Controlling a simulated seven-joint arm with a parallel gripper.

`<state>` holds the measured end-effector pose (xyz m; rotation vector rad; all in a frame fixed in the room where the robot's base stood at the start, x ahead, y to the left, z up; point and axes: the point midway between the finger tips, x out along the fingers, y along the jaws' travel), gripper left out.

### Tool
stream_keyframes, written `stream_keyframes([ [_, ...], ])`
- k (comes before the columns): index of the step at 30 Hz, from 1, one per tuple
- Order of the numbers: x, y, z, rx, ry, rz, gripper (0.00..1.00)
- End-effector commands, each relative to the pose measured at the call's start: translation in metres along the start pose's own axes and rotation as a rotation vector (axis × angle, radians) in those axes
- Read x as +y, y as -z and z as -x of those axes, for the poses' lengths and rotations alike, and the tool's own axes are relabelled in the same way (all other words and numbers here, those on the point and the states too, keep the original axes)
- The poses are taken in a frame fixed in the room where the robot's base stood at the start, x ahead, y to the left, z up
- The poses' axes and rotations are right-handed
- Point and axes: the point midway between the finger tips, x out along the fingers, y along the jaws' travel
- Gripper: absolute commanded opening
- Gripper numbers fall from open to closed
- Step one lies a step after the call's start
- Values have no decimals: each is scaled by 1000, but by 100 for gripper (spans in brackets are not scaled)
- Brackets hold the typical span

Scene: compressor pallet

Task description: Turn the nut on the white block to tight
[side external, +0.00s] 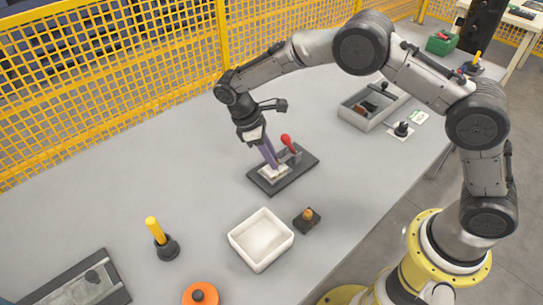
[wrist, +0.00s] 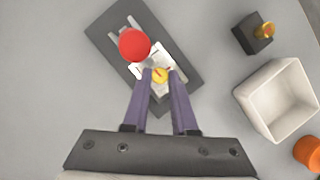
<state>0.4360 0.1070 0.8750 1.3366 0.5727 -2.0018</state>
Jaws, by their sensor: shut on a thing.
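The white block (side external: 271,174) sits on a dark base plate (side external: 256,183) near the middle of the table. In the wrist view the white block (wrist: 140,66) shows partly behind my fingers. The nut (wrist: 160,75) is yellow with a red mark on top, and sits at the near end of the block. My gripper (wrist: 160,78) has its two purple fingers on either side of the nut, shut on it. In the side view my gripper (side external: 271,165) points down onto the block and hides the nut. A red-knobbed lever (side external: 287,141) rises beside the block.
A white open bin (side external: 261,262) and a dark block with an orange knob (side external: 307,219) stand in front of the plate. A grey tray with parts (side external: 347,113) is behind right. A yellow-handled tool (side external: 155,231) stands at left. A yellow mesh fence runs behind.

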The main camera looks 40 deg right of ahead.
Motion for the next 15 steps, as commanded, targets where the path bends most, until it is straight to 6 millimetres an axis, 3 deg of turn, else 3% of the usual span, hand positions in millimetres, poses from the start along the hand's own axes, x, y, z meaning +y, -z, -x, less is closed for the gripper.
stream_keyframes([
  [15,3,0,0,1,109,-264,0],
])
